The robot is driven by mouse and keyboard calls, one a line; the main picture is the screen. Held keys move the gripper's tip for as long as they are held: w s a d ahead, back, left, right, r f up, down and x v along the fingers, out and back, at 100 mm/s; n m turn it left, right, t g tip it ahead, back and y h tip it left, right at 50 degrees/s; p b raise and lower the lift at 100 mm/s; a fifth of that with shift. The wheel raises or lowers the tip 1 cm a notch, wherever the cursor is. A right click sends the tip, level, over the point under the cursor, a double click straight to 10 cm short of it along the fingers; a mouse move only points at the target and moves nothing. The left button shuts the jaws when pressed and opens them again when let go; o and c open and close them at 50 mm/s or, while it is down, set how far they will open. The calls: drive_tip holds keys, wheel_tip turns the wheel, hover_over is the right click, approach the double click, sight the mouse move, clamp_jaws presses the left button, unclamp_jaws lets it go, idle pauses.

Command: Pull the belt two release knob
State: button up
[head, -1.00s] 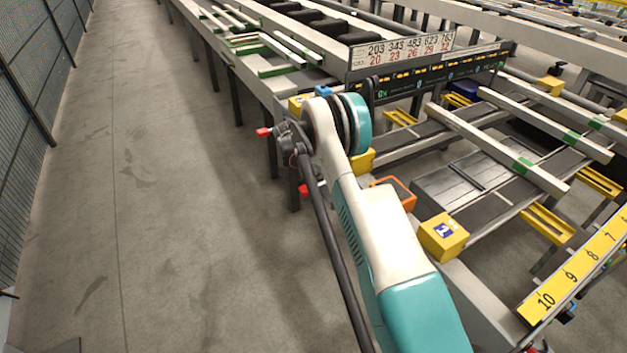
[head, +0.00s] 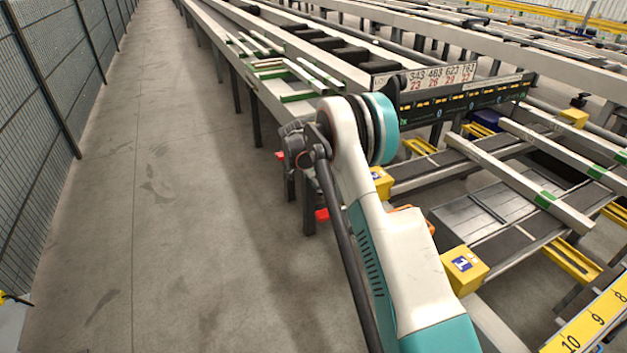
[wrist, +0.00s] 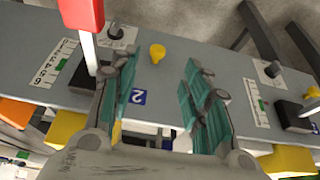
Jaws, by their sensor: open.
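In the wrist view a yellow knob (wrist: 157,53) stands on a grey panel (wrist: 225,65), above a blue label with a 2 (wrist: 139,97). My gripper (wrist: 161,66) is open, its teal fingers spread to the left and right. The knob appears between the fingertips, slightly nearer the left one. I see no finger closed on it, and its depth from the fingertips is hard to tell. In the head view my arm hides the gripper and this knob.
In the wrist view a red-topped lever (wrist: 82,15) stands close beside the left finger. Another yellow piece (wrist: 312,92) is at the right edge. In the head view a yellow box (head: 464,268) is right of my arm. Open floor (head: 190,230) lies left.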

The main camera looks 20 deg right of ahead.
drive_tip(key=s+a+r+n+t+y, duration=0.1)
drive_tip(key=s+a+r+n, duration=0.2)
drive_tip(key=s+r, duration=0.35)
drive_tip(key=s+a+r+n+t, duration=0.1)
drive_tip(key=s+a+r+n, duration=0.25)
drive_tip(key=r, duration=0.65)
drive_tip(key=s+a+r+n+t+y, duration=0.1)
drive_tip(key=s+a+r+n, duration=0.15)
drive_tip(key=s+r, duration=0.5)
drive_tip(key=s+a+r+n+t+y, duration=0.1)
drive_tip(key=s+a+r+n, duration=0.15)
drive_tip(key=s, duration=0.45)
drive_tip(key=s+a+r+n+t, duration=0.1)
drive_tip(key=s+a+r+n, duration=0.15)
drive_tip(key=s, duration=0.35)
drive_tip(key=s+a+f+n+t, duration=0.1)
drive_tip(key=s+f, duration=0.1)
drive_tip(key=s, duration=0.4)
drive_tip(key=s+a+f+n+t+y, duration=0.1)
drive_tip(key=s+a+n, duration=0.1)
drive_tip(key=s, duration=0.5)
drive_tip(key=shift+a+f+n, duration=0.25)
drive_tip(key=shift+f+n, duration=0.05)
drive_tip(key=shift+f, duration=0.05)
